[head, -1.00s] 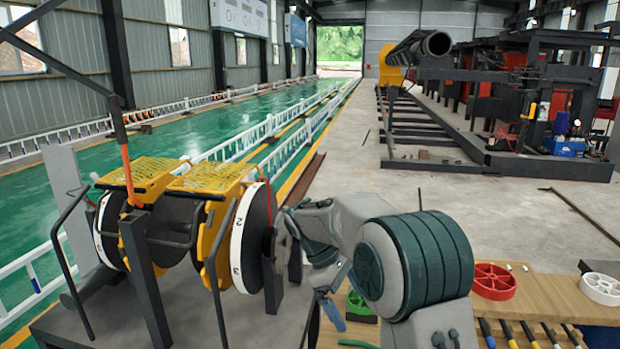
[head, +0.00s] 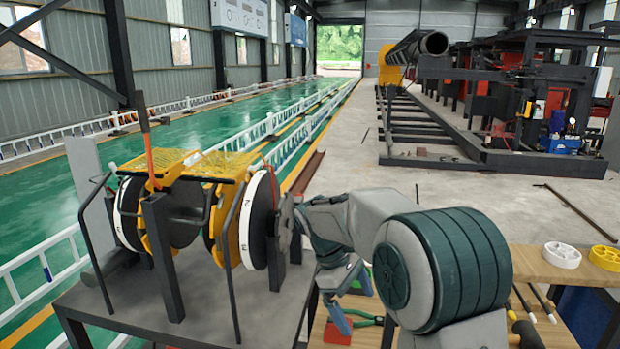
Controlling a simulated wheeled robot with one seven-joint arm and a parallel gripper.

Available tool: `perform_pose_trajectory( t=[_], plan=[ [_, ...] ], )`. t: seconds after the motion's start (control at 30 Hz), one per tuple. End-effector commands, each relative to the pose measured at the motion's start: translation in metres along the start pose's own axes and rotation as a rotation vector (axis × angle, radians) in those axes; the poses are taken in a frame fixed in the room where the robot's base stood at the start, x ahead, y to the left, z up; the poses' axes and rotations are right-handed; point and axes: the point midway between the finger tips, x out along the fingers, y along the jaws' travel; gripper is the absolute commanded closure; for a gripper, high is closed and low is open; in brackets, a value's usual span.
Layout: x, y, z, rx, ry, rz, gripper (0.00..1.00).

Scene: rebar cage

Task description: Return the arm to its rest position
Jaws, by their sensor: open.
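My gripper (head: 350,303) hangs below my bent arm at the lower middle of the head view. It points down, with its two blue-grey fingers apart and nothing seen between them. It is over or beside the lower bench near the green-handled pliers (head: 362,320) and a red block (head: 337,334); I cannot tell its height or whether it touches them. My arm's large rounded joint covers part of the bench.
A machine with yellow guards (head: 228,225) and numbered discs stands on a grey table (head: 110,305) left of my arm. The wooden bench (head: 530,262) at right holds a white wheel (head: 562,255), a yellow wheel (head: 606,257) and several tools. Open floor lies beyond.

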Motion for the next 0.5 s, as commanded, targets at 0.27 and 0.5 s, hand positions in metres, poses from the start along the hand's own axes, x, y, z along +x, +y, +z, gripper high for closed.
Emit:
perform_pose_trajectory(
  t=[0.27, 0.5],
  plan=[
    [-0.003, -0.018, 0.033, 0.135, 0.087, -0.001, 0.0],
    [0.001, -0.052, 0.079, 0.358, 0.223, -0.017, 0.0]
  ],
)
